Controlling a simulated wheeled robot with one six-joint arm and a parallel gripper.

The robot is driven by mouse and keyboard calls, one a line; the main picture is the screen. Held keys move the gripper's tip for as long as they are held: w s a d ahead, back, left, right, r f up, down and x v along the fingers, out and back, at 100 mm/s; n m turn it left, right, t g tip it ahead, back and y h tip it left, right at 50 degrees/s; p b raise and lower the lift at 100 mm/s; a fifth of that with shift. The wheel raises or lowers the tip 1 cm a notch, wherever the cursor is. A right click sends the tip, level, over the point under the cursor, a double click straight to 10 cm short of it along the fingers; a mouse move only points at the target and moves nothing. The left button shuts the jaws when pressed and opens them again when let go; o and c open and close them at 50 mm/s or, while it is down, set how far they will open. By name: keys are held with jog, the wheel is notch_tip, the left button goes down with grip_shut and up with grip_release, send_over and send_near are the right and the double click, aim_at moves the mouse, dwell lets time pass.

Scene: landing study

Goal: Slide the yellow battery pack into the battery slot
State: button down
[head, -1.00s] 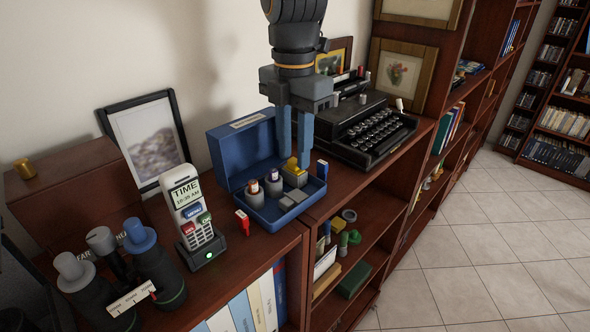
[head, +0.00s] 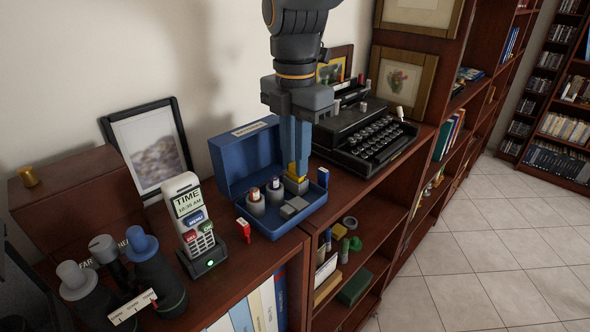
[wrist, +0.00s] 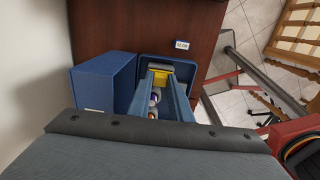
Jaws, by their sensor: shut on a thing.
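The yellow battery pack (head: 292,169) stands upright at a grey holder (head: 296,186) in the blue case (head: 236,165). My gripper (head: 297,168) points straight down over the case, with its two blue fingers shut on the pack. In the wrist view the pack (wrist: 160,78) shows between the fingertips, with a grey block edge just beyond it. The fingers hide part of the pack, and I cannot tell whether it is clear of the holder. I cannot make out the battery slot for certain in either view.
Round batteries (head: 255,202) and a grey block (head: 295,207) share the case. Its raised lid stands behind. A phone in a cradle (head: 194,225), a small red-and-white item (head: 243,228) and a blue-and-white one (head: 323,178) stand nearby. A typewriter (head: 368,136) is right of my gripper.

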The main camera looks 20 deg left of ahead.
jog(key=shift+r+p, duration=1.55)
jog(key=shift+r, duration=0.6)
jog(key=c, duration=2.2)
grip_release()
jog(key=c, duration=0.3)
grip_shut()
